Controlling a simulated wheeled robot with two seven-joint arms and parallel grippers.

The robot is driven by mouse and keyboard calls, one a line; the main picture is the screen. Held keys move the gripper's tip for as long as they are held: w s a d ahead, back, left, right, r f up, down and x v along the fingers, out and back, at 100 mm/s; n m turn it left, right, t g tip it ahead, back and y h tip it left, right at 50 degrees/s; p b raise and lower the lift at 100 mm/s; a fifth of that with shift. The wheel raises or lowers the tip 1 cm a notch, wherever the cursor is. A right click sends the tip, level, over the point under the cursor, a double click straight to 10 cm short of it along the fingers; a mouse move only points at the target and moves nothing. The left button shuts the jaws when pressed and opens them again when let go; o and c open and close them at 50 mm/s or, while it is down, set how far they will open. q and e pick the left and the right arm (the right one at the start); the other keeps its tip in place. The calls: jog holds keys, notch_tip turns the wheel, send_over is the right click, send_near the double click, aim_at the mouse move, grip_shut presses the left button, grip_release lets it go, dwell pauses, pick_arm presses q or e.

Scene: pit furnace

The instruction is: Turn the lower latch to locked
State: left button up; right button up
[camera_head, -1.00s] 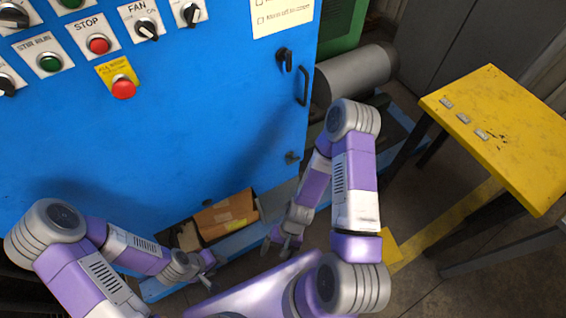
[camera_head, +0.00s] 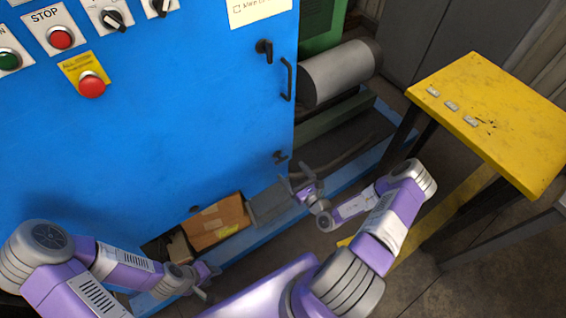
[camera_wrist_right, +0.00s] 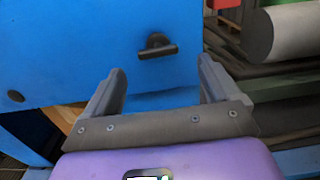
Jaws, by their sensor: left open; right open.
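The lower latch (camera_head: 281,157) is a small dark handle low on the right edge of the blue cabinet door. In the right wrist view the lower latch (camera_wrist_right: 157,46) lies about level, just beyond and between my fingertips. My right gripper (camera_head: 294,184) is open and empty, just below and right of the latch in the head view. Its two grey fingers show in the right wrist view (camera_wrist_right: 160,80), apart from the latch. My left gripper (camera_head: 210,283) is open and empty at the lower left, far from the latch.
An upper latch (camera_head: 265,50) and a door handle (camera_head: 287,80) sit higher on the blue cabinet (camera_head: 180,120). A cardboard box (camera_head: 216,222) stands below the door. A grey cylinder (camera_head: 338,72) lies behind at right. A yellow table (camera_head: 500,115) stands further right.

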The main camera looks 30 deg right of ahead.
aim_at(280, 158)
jog(key=w+b, duration=0.1)
jog(key=w, duration=0.5)
jog(key=shift+w+a+b, duration=0.3)
jog(key=shift+a+b, duration=0.05)
jog(key=shift+b, duration=0.05)
